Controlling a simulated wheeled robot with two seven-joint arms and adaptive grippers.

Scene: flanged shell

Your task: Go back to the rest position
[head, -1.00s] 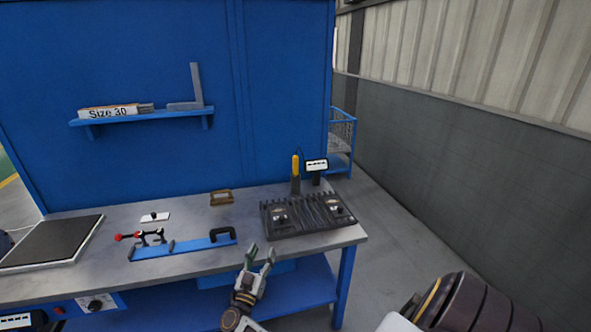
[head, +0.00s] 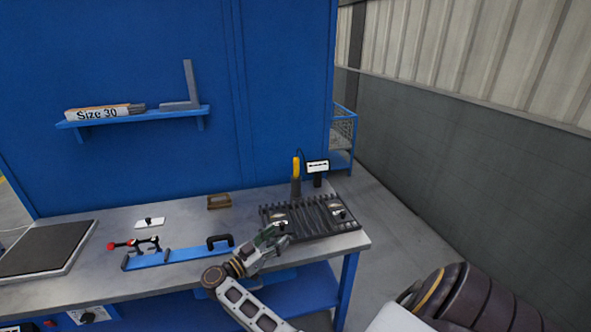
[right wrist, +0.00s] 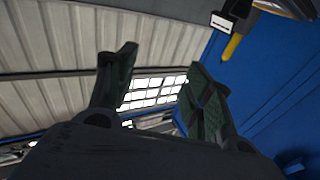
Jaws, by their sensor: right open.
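My right gripper (head: 270,238) is in the head view, over the front edge of the workbench (head: 180,262), just in front of the dark slotted tray (head: 335,228). Its two green-padded fingers also show in the right wrist view (right wrist: 160,88); they are apart with nothing between them. Behind them in that view are the pale ribbed wall and a window. In the head view I cannot tell whether the fingers touch the tray. My left gripper is not in view.
A blue clamp fixture (head: 178,257) with a black handle lies left of my right gripper. A small brown box (head: 219,202), a white plate (head: 149,223) and a dark-topped platform (head: 45,250) sit on the bench. A yellow-handled tool (head: 296,168) stands behind the tray.

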